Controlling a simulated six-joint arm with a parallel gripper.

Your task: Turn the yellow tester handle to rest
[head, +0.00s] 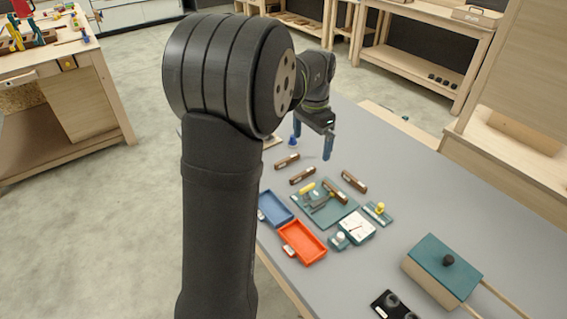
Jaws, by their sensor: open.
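A yellow handle (307,188) lies at the left part of a green tester board (322,213), beside dark bars on that board. A second small yellow knob (380,207) stands on a small teal plate to the right. I cannot tell from this view which is the tester handle. A white dial gauge (357,227) with a red needle sits at the board's near right corner. My gripper (312,146) is open and empty, its blue fingers pointing down above the table, beyond the board and apart from both yellow parts.
Brown wooden pieces (354,181) lie around the board. A blue tray (275,208) and a red-orange tray (303,242) lie at its near left. A teal-lidded box (443,268) stands at the near right. The right table surface is mostly clear.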

